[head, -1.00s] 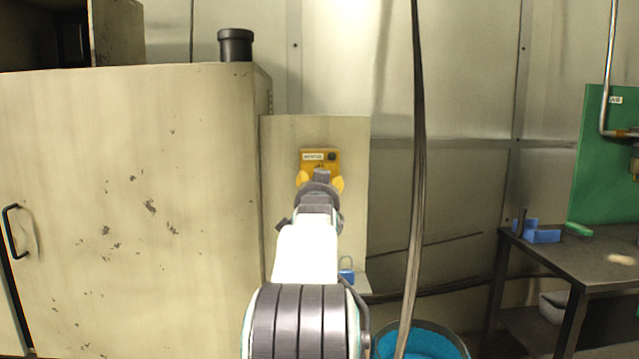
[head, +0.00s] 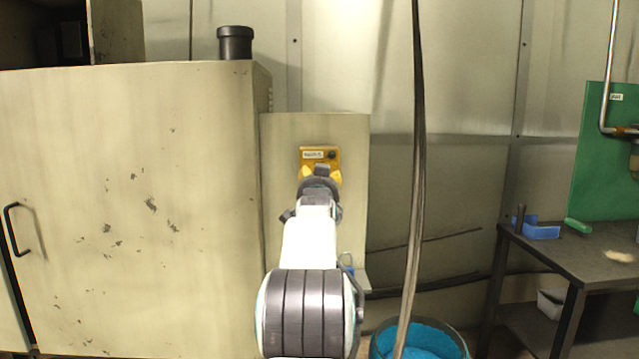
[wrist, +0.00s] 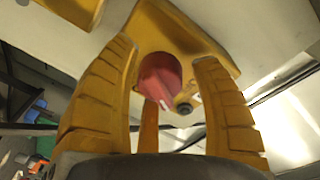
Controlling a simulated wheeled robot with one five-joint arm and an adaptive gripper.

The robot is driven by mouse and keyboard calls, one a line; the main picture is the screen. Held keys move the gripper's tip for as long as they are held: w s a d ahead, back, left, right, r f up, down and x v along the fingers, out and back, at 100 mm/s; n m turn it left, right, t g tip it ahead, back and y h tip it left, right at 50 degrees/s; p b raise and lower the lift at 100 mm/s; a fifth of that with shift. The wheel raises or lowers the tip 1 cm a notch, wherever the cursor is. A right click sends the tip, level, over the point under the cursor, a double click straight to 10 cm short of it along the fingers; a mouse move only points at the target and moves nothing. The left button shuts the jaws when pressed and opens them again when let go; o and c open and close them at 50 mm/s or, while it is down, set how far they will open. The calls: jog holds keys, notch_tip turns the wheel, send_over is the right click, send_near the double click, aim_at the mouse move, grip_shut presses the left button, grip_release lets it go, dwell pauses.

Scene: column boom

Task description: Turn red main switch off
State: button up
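The red main switch (wrist: 159,78) is a red rotary knob on a yellow plate. The fingers stand apart on either side of the knob, with a visible gap on each side. In the head view the yellow switch box (head: 332,155) with a white label is on a beige panel. My gripper (head: 320,173) is in front of its lower part, and the red knob is hidden there by my arm.
A large beige cabinet (head: 130,200) stands to the left of the panel (head: 345,210). A dark cable (head: 418,150) hangs to the right. A blue padlock (head: 348,266) is below the switch box. A workbench (head: 590,255) stands at the right, and a bin with blue contents (head: 425,340) is on the floor.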

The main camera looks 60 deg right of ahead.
jog(key=c, duration=1)
jog(key=n+b, duration=0.2)
jog(key=b, duration=0.1)
jog(key=shift+f+n, duration=0.3)
jog(key=shift+f, duration=0.05)
jog(key=shift+r+n+t+b, duration=0.15)
jog(key=shift+n+b, duration=0.2)
jog(key=shift+n, duration=0.4)
jog(key=shift+r+n+t+b, duration=0.15)
jog(key=shift+n+b, duration=0.15)
jog(key=shift+n, duration=0.45)
jog(key=o, duration=1.2)
jog(key=shift+a, duration=0.1)
jog(key=shift+v, duration=5.9)
jog(key=shift+w+f, duration=0.1)
